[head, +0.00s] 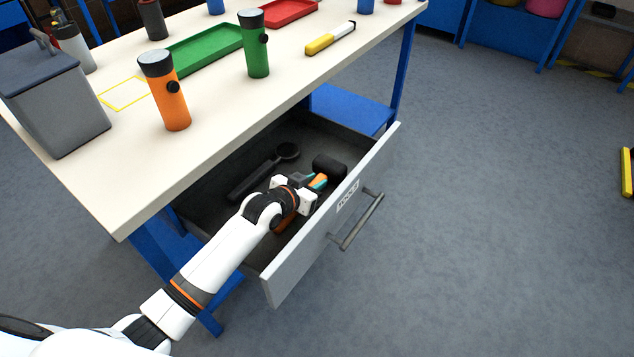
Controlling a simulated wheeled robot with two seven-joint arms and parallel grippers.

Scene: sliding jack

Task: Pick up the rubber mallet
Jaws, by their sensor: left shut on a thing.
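The rubber mallet lies in the open drawer, with its black head (330,167) towards the drawer's front panel. Part of its orange handle shows below my left wrist (285,222); the rest is hidden by my gripper and arm. My left gripper (312,183) reaches down into the drawer and is shut on the mallet just behind the head. Orange and teal patches show between the fingers. I cannot tell whether the mallet is lifted off the drawer floor. My right gripper is not in view.
The drawer (215,205) is pulled out, with a handle (358,222) on its labelled front. A dark long tool (262,172) lies inside beside the mallet. The workbench (215,110) above holds orange and green flashlights, trays and a grey bin.

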